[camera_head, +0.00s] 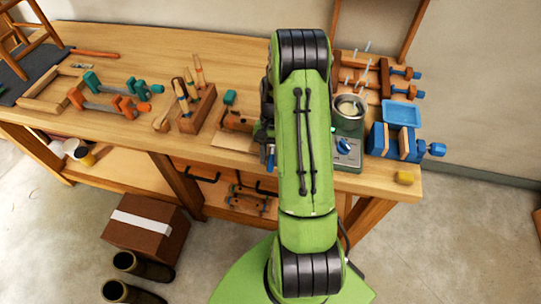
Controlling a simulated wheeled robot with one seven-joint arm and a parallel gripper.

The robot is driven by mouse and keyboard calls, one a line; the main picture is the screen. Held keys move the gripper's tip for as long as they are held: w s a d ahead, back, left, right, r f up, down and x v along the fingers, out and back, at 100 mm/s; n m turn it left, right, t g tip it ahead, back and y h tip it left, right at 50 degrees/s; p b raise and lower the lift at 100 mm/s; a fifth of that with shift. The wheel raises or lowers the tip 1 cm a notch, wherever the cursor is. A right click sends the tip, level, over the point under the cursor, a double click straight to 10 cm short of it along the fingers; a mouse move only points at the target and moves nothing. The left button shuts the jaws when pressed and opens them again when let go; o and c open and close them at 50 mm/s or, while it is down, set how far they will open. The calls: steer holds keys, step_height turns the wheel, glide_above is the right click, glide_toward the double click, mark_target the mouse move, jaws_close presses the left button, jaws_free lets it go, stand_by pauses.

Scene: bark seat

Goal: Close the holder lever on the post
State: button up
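My green arm (304,150) reaches up over the bench and covers its middle. My gripper cannot be made out; it is hidden behind the arm. I cannot clearly make out the post or its holder lever. A small brown wooden piece (237,121) stands just left of my arm, with a small green block (230,97) behind it. A narrow blue part (270,157) shows at the arm's left edge; I cannot tell what it belongs to.
On the wooden bench (150,55), a tool block (197,108) and orange-green clamps (110,103) stand left. A heating pot (349,108), blue tray (402,114), blue clamp (405,143) and yellow block (404,178) are right. A cardboard box (145,232) and boots (140,266) are on the floor.

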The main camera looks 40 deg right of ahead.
steer(key=shift+o, duration=1.2)
steer(key=p+v, duration=0.2)
steer(key=v, duration=1.3)
steer(key=shift+r, duration=0.35)
steer(key=shift+w+d, duration=0.1)
